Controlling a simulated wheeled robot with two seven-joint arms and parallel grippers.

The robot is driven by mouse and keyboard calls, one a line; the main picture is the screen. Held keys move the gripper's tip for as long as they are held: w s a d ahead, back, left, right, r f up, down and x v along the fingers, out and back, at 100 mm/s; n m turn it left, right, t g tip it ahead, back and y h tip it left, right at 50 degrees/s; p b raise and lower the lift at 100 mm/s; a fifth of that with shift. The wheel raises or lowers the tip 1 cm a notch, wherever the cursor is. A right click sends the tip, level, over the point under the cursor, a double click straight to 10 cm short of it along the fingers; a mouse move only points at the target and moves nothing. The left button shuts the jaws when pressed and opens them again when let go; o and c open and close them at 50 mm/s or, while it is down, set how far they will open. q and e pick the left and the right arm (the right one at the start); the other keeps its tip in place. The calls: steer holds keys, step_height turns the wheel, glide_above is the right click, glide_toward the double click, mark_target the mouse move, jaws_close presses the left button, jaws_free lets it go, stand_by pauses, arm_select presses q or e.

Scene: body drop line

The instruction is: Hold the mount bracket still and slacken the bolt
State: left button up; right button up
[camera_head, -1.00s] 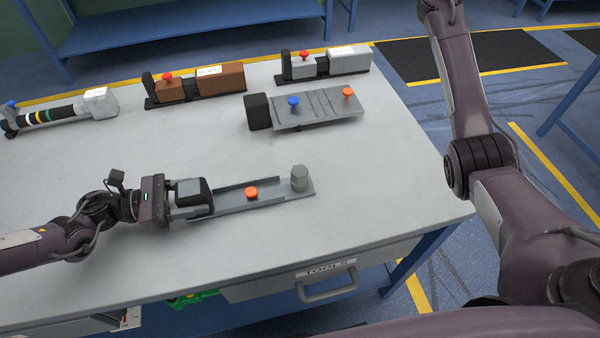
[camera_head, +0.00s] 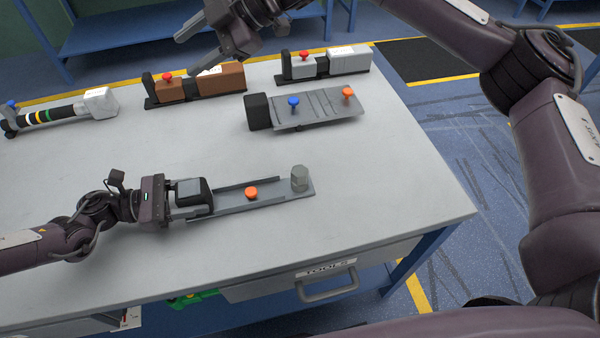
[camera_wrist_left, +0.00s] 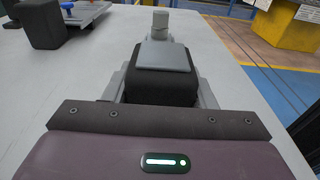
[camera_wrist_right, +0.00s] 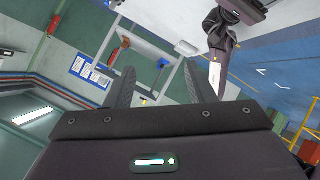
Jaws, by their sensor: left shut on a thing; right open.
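The mount bracket (camera_head: 225,208) appears to be the long grey channel lying on the table, with a black block at its left end and an orange knob (camera_head: 251,193) in the middle. My left gripper (camera_head: 192,193) is shut on the black block end (camera_wrist_left: 160,88). My right gripper (camera_head: 181,54) is open and empty, raised above the table's back edge; its spread fingers show in the right wrist view (camera_wrist_right: 160,85).
Behind the bracket lies a ribbed grey plate (camera_head: 320,105) with blue and orange knobs. A brown-bodied tool (camera_head: 220,82), a grey-bodied tool (camera_head: 348,61) and a striped rod tool (camera_head: 60,114) line the back. The table's right front is clear. A TOOLS drawer (camera_head: 330,272) sits below.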

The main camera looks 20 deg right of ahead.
steer(key=s+d+f+g+h, duration=0.2)
steer(key=s+d+f+h, duration=0.25)
steer(key=d+f, duration=0.4)
steer(key=g+h, duration=0.1)
steer(key=h, duration=0.3)
glide_toward(302, 168)
steer(key=shift+x, duration=4.9)
